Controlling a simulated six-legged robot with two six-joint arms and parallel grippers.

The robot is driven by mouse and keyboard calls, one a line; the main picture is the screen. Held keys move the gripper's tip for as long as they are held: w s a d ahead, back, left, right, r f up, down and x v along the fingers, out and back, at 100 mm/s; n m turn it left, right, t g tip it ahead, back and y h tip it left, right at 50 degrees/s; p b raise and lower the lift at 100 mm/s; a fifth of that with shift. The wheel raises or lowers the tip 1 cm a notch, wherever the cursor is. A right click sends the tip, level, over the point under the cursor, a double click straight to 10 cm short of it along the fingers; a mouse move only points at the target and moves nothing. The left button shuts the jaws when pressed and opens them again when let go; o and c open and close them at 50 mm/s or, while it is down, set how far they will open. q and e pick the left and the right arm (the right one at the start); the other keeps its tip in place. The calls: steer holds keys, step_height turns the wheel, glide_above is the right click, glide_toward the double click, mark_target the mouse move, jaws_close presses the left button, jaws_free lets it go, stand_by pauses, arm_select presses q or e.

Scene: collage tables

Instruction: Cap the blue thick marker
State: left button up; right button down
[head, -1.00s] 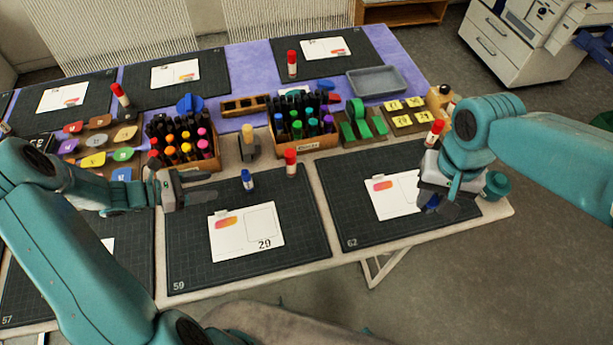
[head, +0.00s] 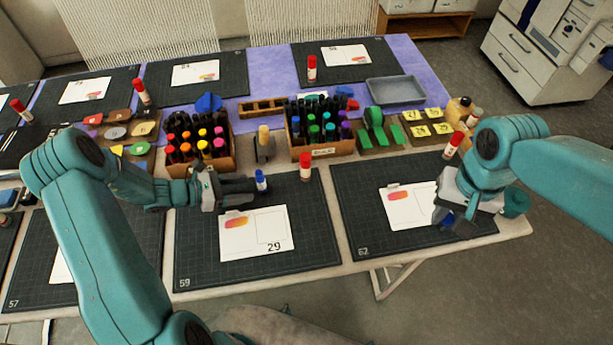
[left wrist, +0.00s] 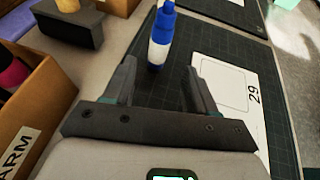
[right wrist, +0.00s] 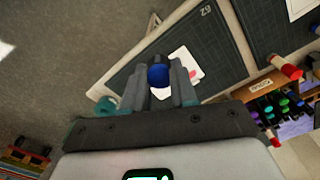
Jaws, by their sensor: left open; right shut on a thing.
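The blue thick marker (head: 261,181), white-bodied with a blue top, stands upright at the upper edge of the mat numbered 59. It also shows in the left wrist view (left wrist: 161,38), just beyond the fingertips and roughly in line with the gap between them. My left gripper (head: 246,190) is open and empty, close beside the marker on its left. My right gripper (head: 450,222) is over the right mat, shut on a round dark blue piece, which looks like the cap (right wrist: 159,75) in the right wrist view. Its far side is hidden.
A red-topped glue stick (head: 305,167) stands right of the marker. Behind are two marker boxes (head: 322,153) and a small stand (head: 264,148) with a yellow-topped piece. A white card (head: 255,235) lies on the front mat (head: 310,255). The mat's right part is clear.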

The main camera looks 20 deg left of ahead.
mark_target(261, 185)
arm_select(q)
steer(key=shift+w+d+f, duration=0.15)
steer(key=shift+w+d, duration=0.1)
steer(key=shift+d, duration=0.2)
arm_select(e)
steer(key=shift+s+r, duration=0.2)
steer(key=shift+r, duration=0.05)
arm_select(q)
steer(key=shift+w+f, duration=0.15)
arm_select(e)
steer(key=shift+w+f, duration=0.1)
steer(key=shift+w, duration=0.05)
arm_select(q)
steer(key=shift+w+d, duration=0.15)
arm_select(e)
steer(key=shift+r, duration=0.2)
arm_select(q)
steer(key=p+x, duration=0.2)
steer(key=x, duration=0.2)
steer(key=shift+w+d, duration=0.15)
steer(key=shift+w, duration=0.3)
arm_select(e)
steer(key=shift+r, duration=0.75)
arm_select(q)
steer(key=shift+s, duration=0.1)
